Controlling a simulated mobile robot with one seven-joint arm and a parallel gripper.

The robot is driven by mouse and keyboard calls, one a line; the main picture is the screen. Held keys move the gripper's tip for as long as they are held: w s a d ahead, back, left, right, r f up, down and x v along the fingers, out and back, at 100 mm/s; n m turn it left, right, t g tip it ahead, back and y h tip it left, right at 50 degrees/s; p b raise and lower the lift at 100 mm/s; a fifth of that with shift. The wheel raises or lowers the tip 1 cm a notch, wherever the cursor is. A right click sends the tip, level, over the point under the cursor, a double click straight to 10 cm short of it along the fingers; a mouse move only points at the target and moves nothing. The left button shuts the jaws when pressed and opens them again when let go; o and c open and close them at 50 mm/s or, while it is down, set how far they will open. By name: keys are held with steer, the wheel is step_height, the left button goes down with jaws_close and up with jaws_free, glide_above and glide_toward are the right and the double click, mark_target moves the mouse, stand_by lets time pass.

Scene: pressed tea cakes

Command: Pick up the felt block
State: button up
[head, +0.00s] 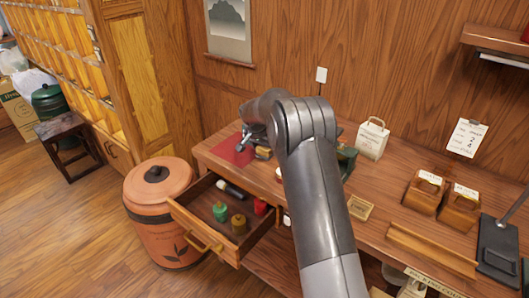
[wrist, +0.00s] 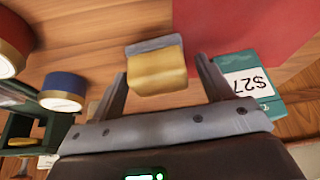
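The felt block, a small yellow wooden block with a grey felt layer (wrist: 156,72), lies on the wooden desk in the wrist view. It is near the edge of a red mat. My gripper (wrist: 162,66) is open, its two fingers on either side of the block. A gap shows at the right finger; the left finger is close to the block, and I cannot tell if it touches. In the head view my arm reaches over the desk and hides part of it; the gripper is small near the red mat (head: 231,153).
A green price-tagged box (wrist: 268,101) stands beside the right finger. Round tins, one with a blue lid (wrist: 66,85), are at the left. An open drawer (head: 212,250) holds several small items. A paper bag (head: 372,140) and wooden boxes stand right of my arm.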

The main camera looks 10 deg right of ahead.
steer(key=c, duration=0.9)
steer(key=shift+r, duration=0.1)
